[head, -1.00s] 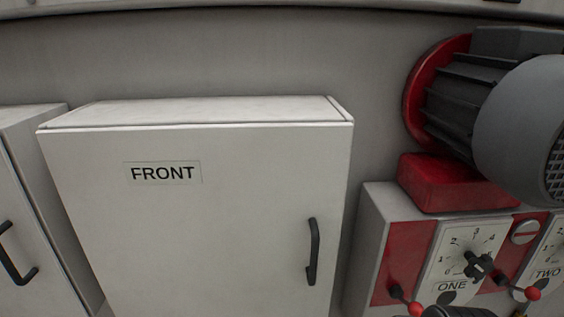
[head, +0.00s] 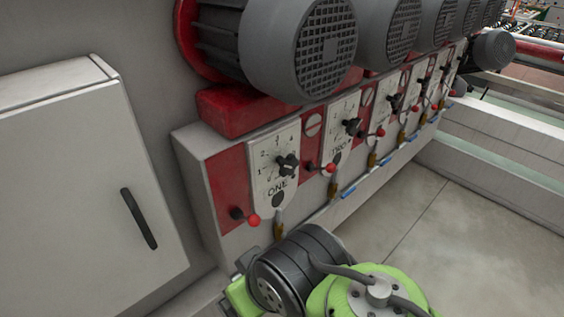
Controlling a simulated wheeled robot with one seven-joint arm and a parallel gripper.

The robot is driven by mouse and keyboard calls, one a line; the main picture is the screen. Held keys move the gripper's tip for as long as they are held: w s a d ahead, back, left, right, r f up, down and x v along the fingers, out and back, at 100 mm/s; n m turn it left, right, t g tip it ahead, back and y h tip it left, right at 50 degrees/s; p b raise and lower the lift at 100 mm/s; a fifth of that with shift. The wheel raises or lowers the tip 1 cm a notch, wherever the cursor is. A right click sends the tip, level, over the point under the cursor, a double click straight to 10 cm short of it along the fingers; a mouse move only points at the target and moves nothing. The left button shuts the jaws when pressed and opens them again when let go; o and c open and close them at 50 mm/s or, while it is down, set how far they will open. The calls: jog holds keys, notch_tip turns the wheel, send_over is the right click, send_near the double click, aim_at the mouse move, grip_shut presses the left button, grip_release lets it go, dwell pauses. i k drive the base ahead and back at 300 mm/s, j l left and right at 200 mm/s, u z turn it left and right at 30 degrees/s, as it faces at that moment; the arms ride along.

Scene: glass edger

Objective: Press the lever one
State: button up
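Lever one (head: 252,220) is a short lever with a red ball end and a dark pivot, on the red panel at the lower left of the dial plate marked ONE (head: 274,172). The plate has a numbered scale and a black knob. The lever stands clear, with nothing touching it. My arm's green and black links fill the bottom middle of the head view, below and to the right of the lever. I cannot make out my gripper's fingers, which are hidden behind the links or out of frame.
A similar plate marked TWO (head: 341,133) with its own red-ended lever (head: 330,168) is to the right, and more units recede behind it. Large grey motors (head: 300,50) overhang the panel. A white cabinet (head: 70,190) stands at left. The floor (head: 400,220) at right is clear.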

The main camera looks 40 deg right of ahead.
aim_at(253, 220)
jog(key=i+j+u, duration=0.1)
jog(key=u, duration=0.4)
jog(key=i+j+u, duration=0.2)
jog(key=u, duration=0.25)
